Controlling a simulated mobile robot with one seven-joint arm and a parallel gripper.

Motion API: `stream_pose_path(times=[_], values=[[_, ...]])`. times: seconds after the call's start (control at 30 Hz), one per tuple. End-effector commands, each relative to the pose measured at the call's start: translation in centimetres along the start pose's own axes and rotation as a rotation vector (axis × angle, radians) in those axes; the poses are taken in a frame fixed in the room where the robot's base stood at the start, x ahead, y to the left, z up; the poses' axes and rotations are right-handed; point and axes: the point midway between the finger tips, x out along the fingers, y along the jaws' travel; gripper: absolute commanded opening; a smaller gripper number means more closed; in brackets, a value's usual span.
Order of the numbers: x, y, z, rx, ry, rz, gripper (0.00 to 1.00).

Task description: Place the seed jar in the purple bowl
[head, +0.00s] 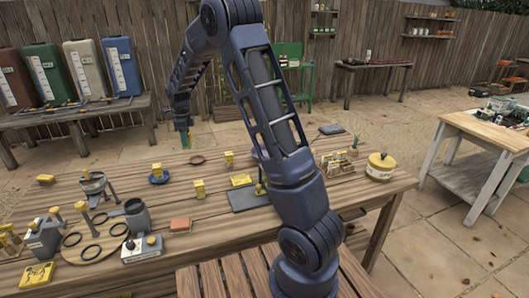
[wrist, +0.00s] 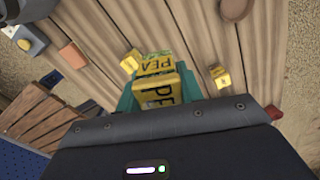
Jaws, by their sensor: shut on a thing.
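My gripper (head: 185,138) hangs above the far left part of the wooden table in the head view. In the wrist view its teal fingers are shut around a yellow block-like container (wrist: 158,92) with a dark "PEA" label. I cannot tell surely that this is the seed jar. Another yellow "PEA" container (wrist: 152,62) shows just beyond it. A small purple sliver (head: 254,154) shows at the left edge of my arm in the head view; it may be the purple bowl, mostly hidden behind the arm.
The table (head: 205,215) holds a blue saucer (head: 158,179) with a yellow block, an orange block (head: 180,224), a grey mug (head: 138,214), a round board (head: 92,243) and a lidded yellow pot (head: 381,168). Several small yellow blocks stand about. Bare planks lie between them.

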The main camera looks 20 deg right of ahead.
Motion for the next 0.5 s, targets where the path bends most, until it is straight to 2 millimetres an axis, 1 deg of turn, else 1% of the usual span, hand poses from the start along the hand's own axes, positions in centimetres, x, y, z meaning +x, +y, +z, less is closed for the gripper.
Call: stream_pose_path(times=[0.03,0.17,0.2,0.37,0.4,0.47,0.5], values=[[0.0,-1.7,-1.7,0.03,0.0,0.0,0.12],[-0.1,-5.5,-6.0,0.099,-0.001,0.001,0.12],[-0.1,-6.6,-7.3,0.119,-0.001,0.0,0.12],[-0.2,-10.6,-13.1,0.201,0.0,0.001,0.12],[-0.3,-11.5,-14.6,0.221,-0.001,0.0,0.12],[-0.3,-12.8,-16.9,0.25,0.0,0.0,0.12],[-0.3,-13.6,-18.5,0.271,0.0,0.0,0.12]])
